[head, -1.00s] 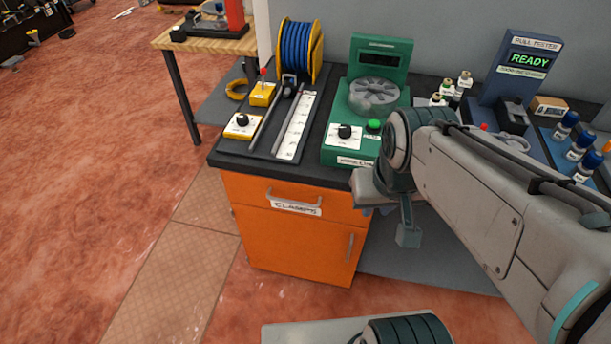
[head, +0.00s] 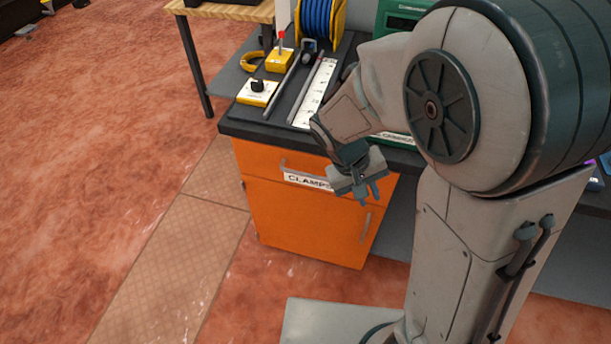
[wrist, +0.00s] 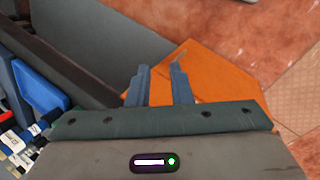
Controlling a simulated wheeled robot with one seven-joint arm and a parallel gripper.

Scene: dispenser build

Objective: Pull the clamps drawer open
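The clamps drawer (head: 262,164) is the upper orange front of the cabinet under the dark worktop, and it looks shut. Its white label (head: 300,180) reads "CLAMPS". My gripper (head: 367,194) is in front of the drawer's right side, apart from the visible part of the handle. In the wrist view my gripper (wrist: 159,68) has its two fingers apart with nothing between them.
A lower orange door (head: 305,228) has a vertical handle (head: 365,226). The worktop (head: 265,128) carries yellow control boxes (head: 257,92), a ruled strip (head: 316,92) and a blue cable reel (head: 320,18). Floor left of the cabinet is clear.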

